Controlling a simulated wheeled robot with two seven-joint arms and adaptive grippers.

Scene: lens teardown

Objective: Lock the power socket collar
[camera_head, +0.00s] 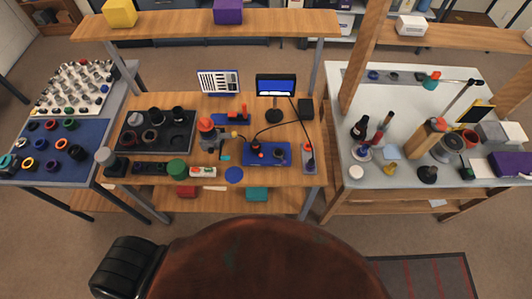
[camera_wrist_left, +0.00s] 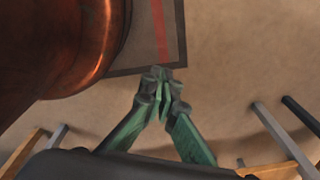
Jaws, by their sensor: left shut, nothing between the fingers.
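My left gripper (camera_wrist_left: 165,80) shows in the left wrist view with its green fingers together and nothing between them. It hangs over the bare floor, away from the benches. Neither gripper shows in the head view. On the middle bench in the head view, a blue mat (camera_head: 282,161) carries a small dark device with an orange part (camera_head: 256,145). A black cable runs from it.
The middle bench (camera_head: 222,178) also holds a dark tray (camera_head: 128,147), an orange-topped device (camera_head: 207,127) and a small monitor (camera_head: 276,85). A crowded white-topped bench (camera_head: 340,140) stands to the right. A blue mat with rings (camera_head: 35,155) lies left. Floor between benches shows free.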

